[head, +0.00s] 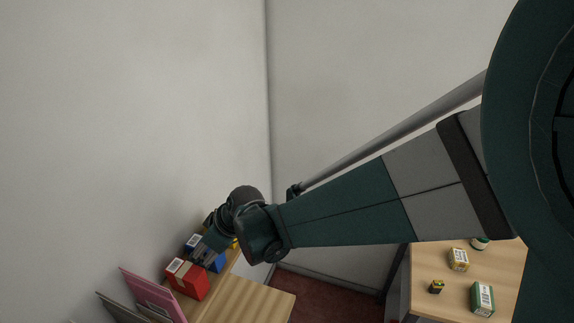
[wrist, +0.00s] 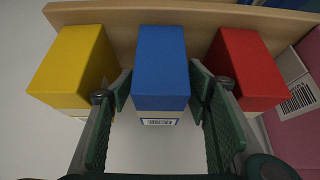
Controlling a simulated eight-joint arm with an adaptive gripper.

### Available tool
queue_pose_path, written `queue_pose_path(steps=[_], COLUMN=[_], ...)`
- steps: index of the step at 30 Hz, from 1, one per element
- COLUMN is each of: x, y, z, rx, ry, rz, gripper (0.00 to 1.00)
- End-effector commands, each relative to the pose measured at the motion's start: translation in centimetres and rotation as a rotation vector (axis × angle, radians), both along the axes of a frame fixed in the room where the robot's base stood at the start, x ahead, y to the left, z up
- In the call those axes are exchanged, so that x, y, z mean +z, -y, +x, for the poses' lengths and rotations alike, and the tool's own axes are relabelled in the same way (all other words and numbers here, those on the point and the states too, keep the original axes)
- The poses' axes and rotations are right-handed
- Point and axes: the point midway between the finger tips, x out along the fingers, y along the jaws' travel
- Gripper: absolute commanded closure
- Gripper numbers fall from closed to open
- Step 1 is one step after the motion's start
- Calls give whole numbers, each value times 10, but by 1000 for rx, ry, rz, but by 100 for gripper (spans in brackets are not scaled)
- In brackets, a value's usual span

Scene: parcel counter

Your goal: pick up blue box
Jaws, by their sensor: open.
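The blue box (wrist: 161,68) stands in the middle of the wrist view, between a yellow box and a red box. It has a white label with a barcode on its near lower side. My gripper (wrist: 160,88) is open, with its green fingers on either side of the blue box's near end. I cannot tell whether the fingers touch it. In the head view the blue box (head: 217,263) shows only in part, behind my gripper (head: 205,250) and wrist.
The yellow box (wrist: 72,66) is close on the left and the red box (wrist: 245,68) close on the right. A wooden shelf (head: 245,300) holds them by the wall. A pink parcel (head: 152,296) stands nearby. A separate table (head: 420,299) at right carries several small items.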

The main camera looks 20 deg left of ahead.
Motion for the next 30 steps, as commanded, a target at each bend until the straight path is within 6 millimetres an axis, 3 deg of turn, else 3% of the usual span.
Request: queue_pose_path(steps=[12,20,30], x=[0,0,1], y=[0,0,0], z=[0,0,0], rx=[0,0,0], ry=[0,0,0], rz=[0,0,0], gripper=[51,85,85])
